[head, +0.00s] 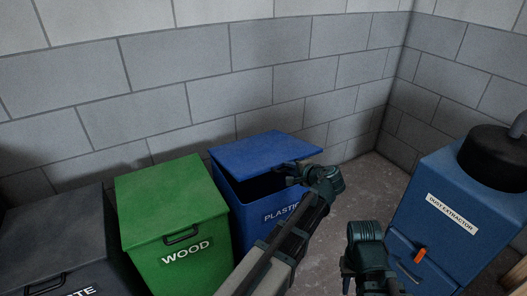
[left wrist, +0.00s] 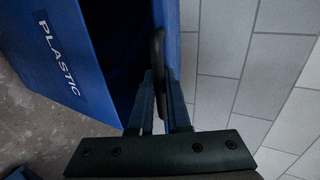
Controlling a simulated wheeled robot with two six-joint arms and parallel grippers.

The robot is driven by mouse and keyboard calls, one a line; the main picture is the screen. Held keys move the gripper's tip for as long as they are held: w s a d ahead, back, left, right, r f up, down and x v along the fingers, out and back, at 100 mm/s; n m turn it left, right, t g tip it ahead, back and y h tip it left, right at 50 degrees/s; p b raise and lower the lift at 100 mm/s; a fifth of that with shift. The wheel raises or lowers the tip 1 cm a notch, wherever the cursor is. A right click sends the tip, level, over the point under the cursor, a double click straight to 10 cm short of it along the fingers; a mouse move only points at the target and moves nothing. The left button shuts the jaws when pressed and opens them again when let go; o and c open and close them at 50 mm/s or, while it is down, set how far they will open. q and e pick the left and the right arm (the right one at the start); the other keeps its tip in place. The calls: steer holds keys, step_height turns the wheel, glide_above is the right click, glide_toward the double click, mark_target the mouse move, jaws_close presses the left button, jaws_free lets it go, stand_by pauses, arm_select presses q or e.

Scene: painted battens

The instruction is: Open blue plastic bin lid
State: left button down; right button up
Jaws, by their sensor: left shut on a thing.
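The blue bin (head: 235,205) labelled PLASTIC stands against the wall, right of the green bin. Its lid (head: 262,149) is tilted up at the front, with a dark gap between lid and bin. My left gripper (head: 293,175) is at the lid's front right edge. In the left wrist view, the left gripper's fingers (left wrist: 160,100) are shut on the lid's black handle (left wrist: 158,62), and the bin's labelled front (left wrist: 62,62) shows at the left. My right gripper (head: 348,284) is low, to the right of the bin and apart from it; its fingers are not clear.
The green WOOD bin (head: 165,215) with its closed lid stands close at the left. A dark bin (head: 60,235) is further left. A blue dust extractor (head: 448,190) stands at the right. Bare floor (head: 362,185) lies between bin and extractor.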

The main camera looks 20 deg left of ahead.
arm_select(q)
steer(key=shift+g+h, duration=0.3)
steer(key=shift+h, duration=0.1)
steer(key=shift+w+a+r+p, duration=0.15)
steer(key=shift+a+r+p, duration=0.05)
steer(key=shift+r+p, duration=0.55)
steer(key=shift+w+a+r+p, duration=0.15)
steer(key=shift+a+r+p, duration=0.1)
steer(key=shift+r+p, duration=0.55)
steer(key=shift+w+a+r+p, duration=0.2)
steer(key=shift+r+p, duration=0.35)
steer(key=shift+p, duration=0.35)
steer(key=w+a+r+g+h+p, duration=0.1)
steer(key=w+a+r+p, duration=0.1)
steer(key=r+p, duration=0.5)
steer(key=a+p, duration=0.1)
steer(key=p, duration=0.1)
steer(key=shift+w+p, duration=0.15)
steer(key=shift+p, duration=0.15)
steer(key=w+a+r+g+h+p, duration=0.1)
steer(key=w+a+r+p, duration=0.2)
steer(key=r+p, duration=0.3)
steer(key=shift+a+p, duration=0.5)
steer(key=shift+p, duration=0.65)
steer(key=shift+w, duration=0.1)
